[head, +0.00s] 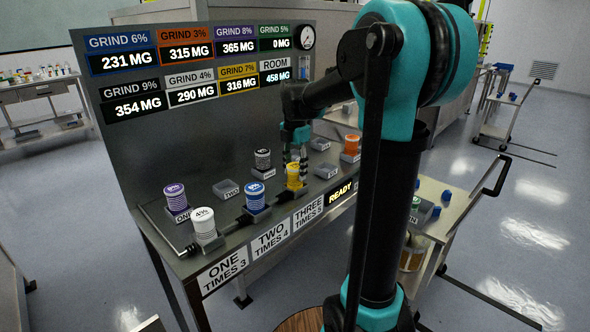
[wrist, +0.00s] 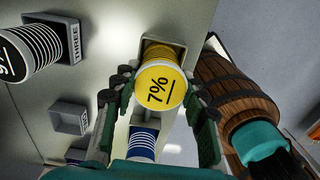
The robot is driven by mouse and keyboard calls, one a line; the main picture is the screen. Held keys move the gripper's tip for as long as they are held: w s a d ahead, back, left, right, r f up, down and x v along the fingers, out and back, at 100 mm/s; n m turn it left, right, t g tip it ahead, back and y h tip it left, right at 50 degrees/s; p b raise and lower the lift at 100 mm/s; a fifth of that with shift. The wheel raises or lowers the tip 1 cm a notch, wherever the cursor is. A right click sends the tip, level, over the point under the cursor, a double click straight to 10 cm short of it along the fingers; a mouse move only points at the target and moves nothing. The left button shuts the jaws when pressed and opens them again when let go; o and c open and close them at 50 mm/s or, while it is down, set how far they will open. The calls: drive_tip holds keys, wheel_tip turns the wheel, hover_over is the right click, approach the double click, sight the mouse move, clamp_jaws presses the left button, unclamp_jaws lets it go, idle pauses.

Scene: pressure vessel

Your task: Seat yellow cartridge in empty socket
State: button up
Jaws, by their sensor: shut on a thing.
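The yellow cartridge (wrist: 158,86), marked 7%, is between the two fingers of my gripper (wrist: 158,80) in the wrist view, with its labelled face toward the camera. My gripper is shut on it. In the head view the yellow cartridge (head: 294,181) stands upright at the bench's front row, right of the blue cartridge (head: 255,194), with my gripper (head: 296,160) above it. A grey socket (wrist: 165,42) shows right behind the yellow cartridge in the wrist view. I cannot tell whether the cartridge is fully down in it. Empty sockets (head: 225,188) (head: 327,170) stand nearby.
White (head: 204,226), purple (head: 174,196), black (head: 262,158) and orange (head: 351,144) cartridges stand on the bench. Another empty socket (head: 320,143) is farther back. A display panel (head: 190,120) rises behind. A wooden barrel (wrist: 235,92) is right of my gripper in the wrist view.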

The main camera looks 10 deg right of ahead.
drive_tip(key=shift+f, duration=0.1)
drive_tip(key=o, duration=1.4)
wheel_tip(320, 180, up, 12)
drive_tip(key=shift+r, duration=0.2)
